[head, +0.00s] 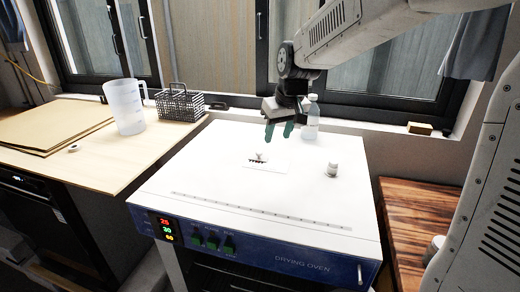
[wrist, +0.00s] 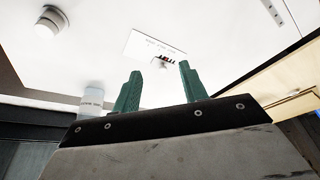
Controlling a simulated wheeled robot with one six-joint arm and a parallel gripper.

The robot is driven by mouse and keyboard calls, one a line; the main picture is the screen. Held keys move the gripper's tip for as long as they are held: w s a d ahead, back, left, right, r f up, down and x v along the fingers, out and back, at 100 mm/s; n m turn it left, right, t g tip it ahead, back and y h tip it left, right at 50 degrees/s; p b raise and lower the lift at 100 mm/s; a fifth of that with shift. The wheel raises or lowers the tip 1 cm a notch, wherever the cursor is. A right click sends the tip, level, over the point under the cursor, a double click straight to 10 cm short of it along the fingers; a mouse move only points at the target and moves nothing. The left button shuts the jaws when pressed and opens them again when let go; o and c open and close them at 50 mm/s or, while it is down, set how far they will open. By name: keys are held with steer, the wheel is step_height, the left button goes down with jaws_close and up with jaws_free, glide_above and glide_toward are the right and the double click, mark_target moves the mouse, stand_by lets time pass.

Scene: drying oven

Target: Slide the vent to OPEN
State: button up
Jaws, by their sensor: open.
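The vent (head: 260,157) is a small dark slotted strip with a pale knob, set on a light plate (head: 268,168) on top of the white drying oven (head: 220,185). In the wrist view the vent (wrist: 165,58) and its plate (wrist: 140,44) lie beyond my fingertips, with small unreadable print on the plate. My gripper (head: 280,131) has green fingers and hangs above the oven top, behind the vent and a little to its right. In the wrist view my gripper (wrist: 160,78) is open, its two fingers apart with nothing between them.
A small white jar (head: 332,170) stands on the oven to the right of the vent. A clear bottle (head: 310,120) stands behind, close to my gripper. A jug (head: 125,105) and a wire basket (head: 180,103) stand on the left counter. The oven top's front is clear.

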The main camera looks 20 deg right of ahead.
glide_toward(259, 152)
steer(key=s, duration=0.1)
steer(key=shift+t, duration=0.3)
steer(key=x, duration=0.8)
steer(key=shift+w, duration=0.15)
